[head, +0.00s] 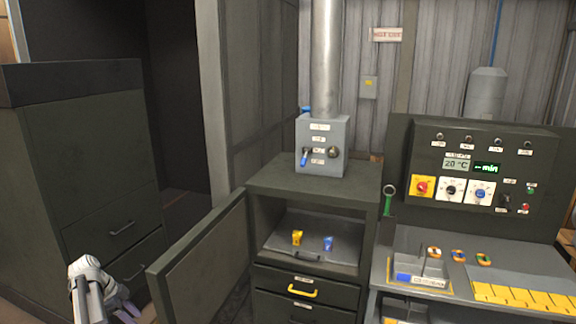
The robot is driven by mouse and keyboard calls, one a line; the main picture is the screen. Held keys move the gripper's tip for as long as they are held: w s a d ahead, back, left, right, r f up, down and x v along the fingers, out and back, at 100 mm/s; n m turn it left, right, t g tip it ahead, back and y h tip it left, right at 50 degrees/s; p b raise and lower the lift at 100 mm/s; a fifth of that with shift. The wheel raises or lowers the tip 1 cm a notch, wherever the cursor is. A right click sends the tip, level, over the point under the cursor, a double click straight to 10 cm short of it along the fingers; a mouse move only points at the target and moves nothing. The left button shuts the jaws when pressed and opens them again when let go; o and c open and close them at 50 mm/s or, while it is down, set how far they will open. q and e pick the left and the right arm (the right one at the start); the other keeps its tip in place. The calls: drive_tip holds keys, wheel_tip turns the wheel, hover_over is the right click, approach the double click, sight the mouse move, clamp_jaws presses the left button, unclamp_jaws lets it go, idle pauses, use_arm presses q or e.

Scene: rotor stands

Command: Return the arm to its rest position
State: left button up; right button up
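My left arm (88,290) shows at the lower left, with a light grey joint and darker links. Some of its parts, perhaps the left gripper (128,309), are cut off by the bottom edge, and I cannot make out the fingers or anything held. My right arm and gripper are not in view.
An open cabinet door (202,262) stands close to the right of my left arm. The cabinet shelf (285,247) holds a yellow piece (297,237) and a blue piece (328,243). A control panel (480,180) stands at right above a bench with coloured rings (458,256).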

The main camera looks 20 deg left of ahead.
use_arm(q)
drive_tip(key=w+d+f+n+g+y, duration=0.1)
drive_tip(key=w+d+n, duration=0.2)
drive_tip(key=d, duration=1.5)
drive_tip(key=w+d+f+n+g+y, duration=0.15)
drive_tip(key=d+n, duration=0.25)
drive_tip(key=d, duration=1.4)
drive_tip(key=s+d+n, duration=0.3)
drive_tip(key=d, duration=0.8)
drive_tip(key=s+d+f+m+y+b, duration=0.2)
drive_tip(key=s+d+f+m+b, duration=0.2)
drive_tip(key=d+f+b, duration=0.6)
drive_tip(key=shift+s+d+f+b, duration=0.2)
drive_tip(key=shift+s+f+b, duration=0.1)
drive_tip(key=shift+s+b, duration=0.5)
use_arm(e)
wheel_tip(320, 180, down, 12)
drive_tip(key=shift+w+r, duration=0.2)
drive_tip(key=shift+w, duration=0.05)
use_arm(q)
drive_tip(key=shift+g, duration=0.25)
